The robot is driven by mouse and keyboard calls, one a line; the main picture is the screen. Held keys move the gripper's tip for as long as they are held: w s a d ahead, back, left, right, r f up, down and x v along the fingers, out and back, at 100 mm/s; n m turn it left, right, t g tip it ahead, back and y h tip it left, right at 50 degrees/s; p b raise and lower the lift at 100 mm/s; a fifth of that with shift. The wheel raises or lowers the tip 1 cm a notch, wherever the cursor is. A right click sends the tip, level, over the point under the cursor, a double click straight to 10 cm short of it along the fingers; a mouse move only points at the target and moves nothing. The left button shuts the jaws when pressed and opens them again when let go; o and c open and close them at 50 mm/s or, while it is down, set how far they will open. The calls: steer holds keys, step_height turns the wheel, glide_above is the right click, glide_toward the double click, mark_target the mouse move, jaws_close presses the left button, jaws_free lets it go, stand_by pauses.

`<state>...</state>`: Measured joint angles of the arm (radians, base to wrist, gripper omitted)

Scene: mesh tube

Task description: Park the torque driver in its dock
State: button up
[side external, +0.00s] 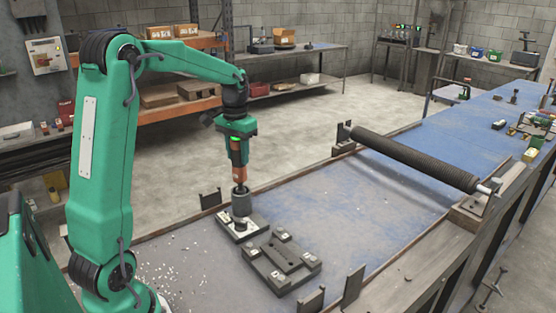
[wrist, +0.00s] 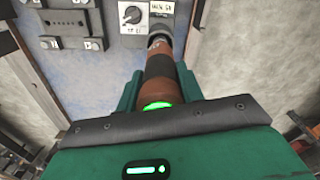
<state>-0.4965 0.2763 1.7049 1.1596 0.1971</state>
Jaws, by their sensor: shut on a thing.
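The torque driver (side external: 239,172), with an orange-brown and dark body, hangs near upright below my gripper (side external: 237,150). In the wrist view the driver (wrist: 160,66) runs away from me between my green fingers (wrist: 158,88), which are shut on it; a green ring glows at its near end. The dock (side external: 241,205) is a dark upright cup on a light-topped base plate. The driver's lower end is at the cup's mouth; I cannot tell how far inside it is. In the wrist view the cup (wrist: 161,31) is partly hidden behind the driver.
A dark fixture block (side external: 281,263) with several small posts sits right beside the dock. A ribbed roller (side external: 412,158) spans the blue bench (side external: 370,205) further right. Metal brackets (side external: 211,198) stand along the bench edges. A dial (wrist: 132,14) shows beside the cup.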

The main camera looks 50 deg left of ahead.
mark_target(239, 169)
steer(key=shift+f, duration=2.7)
stand_by(4.3)
steer(key=o, duration=1.2)
steer(key=shift+c, duration=0.2)
